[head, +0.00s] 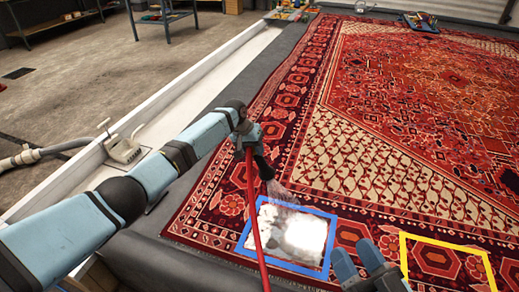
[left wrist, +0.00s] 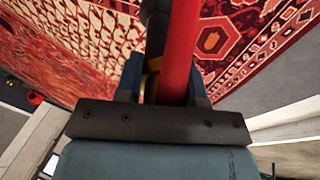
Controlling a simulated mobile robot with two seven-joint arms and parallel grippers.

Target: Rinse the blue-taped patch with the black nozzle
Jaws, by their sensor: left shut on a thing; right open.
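My left gripper (head: 246,140) is shut on the black nozzle (head: 264,168), whose red hose (head: 252,205) hangs down across the patch. In the left wrist view the red hose (left wrist: 181,50) and the dark nozzle (left wrist: 156,30) show between the fingers (left wrist: 160,88). The nozzle points down, and a pale spray (head: 279,190) leaves it towards the top edge of the blue-taped patch (head: 327,262). White foam (head: 305,233) covers much of the patch, with greyer areas in it. My right gripper (head: 357,257) is open and empty, just right of the patch's lower right corner.
The red patterned rug (head: 400,110) lies on a dark surface. A yellow-taped patch (head: 440,243) lies right of my right gripper. A tray of tools (head: 421,21) sits at the far edge. A white ledge (head: 215,85) runs along the left, with a pale hose fitting (head: 122,148).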

